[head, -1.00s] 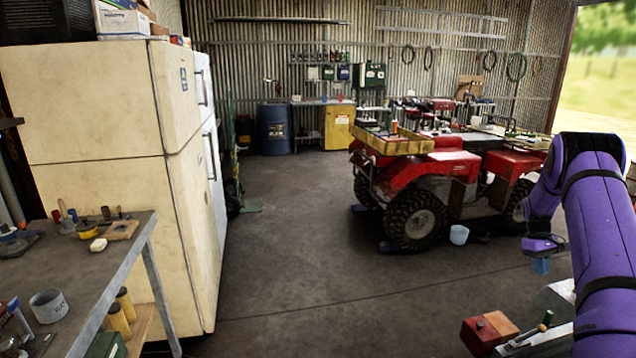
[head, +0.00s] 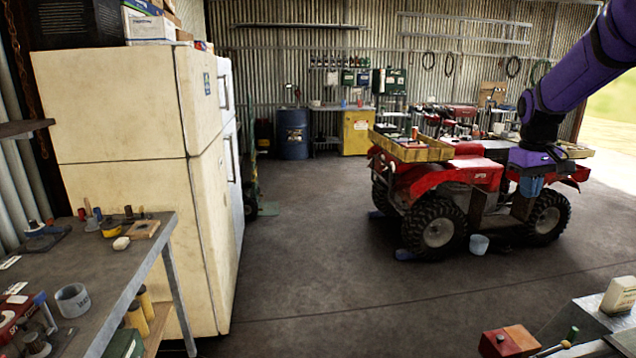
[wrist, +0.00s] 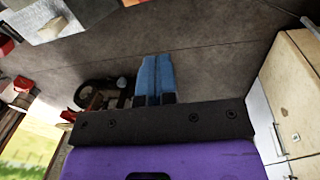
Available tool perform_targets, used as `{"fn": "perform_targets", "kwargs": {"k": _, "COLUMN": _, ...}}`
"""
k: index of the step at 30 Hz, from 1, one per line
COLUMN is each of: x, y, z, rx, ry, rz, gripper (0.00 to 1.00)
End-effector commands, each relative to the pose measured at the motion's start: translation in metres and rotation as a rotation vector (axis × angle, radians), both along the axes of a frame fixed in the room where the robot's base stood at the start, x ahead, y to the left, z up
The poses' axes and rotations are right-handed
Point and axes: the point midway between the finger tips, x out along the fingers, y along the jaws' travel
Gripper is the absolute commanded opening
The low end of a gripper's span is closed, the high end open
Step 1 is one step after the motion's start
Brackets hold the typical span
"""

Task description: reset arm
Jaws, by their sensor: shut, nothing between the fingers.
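My purple arm reaches in from the upper right of the head view. My gripper (head: 531,186) hangs from it with its blue fingers pointing down, in front of the red quad bike (head: 470,178) in that view. In the wrist view the two blue fingers (wrist: 154,78) lie side by side, shut, with nothing between them. Bare concrete floor shows beyond the fingertips.
A cream fridge (head: 130,130) stands at the left, with a workbench (head: 115,265) of small tools before it. A bench corner with a red box (head: 510,341) is at lower right. The middle floor is clear.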

Motion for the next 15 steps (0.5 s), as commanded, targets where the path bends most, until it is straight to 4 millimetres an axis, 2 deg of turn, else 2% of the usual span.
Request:
{"fn": "perform_targets", "kwargs": {"k": 1, "x": -0.011, "y": 0.015, "z": 0.013, "rx": 0.000, "ry": -0.023, "rz": 0.004, "gripper": 0.00}}
{"fn": "perform_targets", "kwargs": {"k": 6, "x": -0.048, "y": 0.058, "z": 0.042, "rx": 0.007, "ry": -0.092, "rz": 0.004, "gripper": 0.00}}
{"fn": "perform_targets", "kwargs": {"k": 15, "x": -0.124, "y": 0.126, "z": 0.073, "rx": 0.030, "ry": -0.207, "rz": 0.010, "gripper": 0.00}}
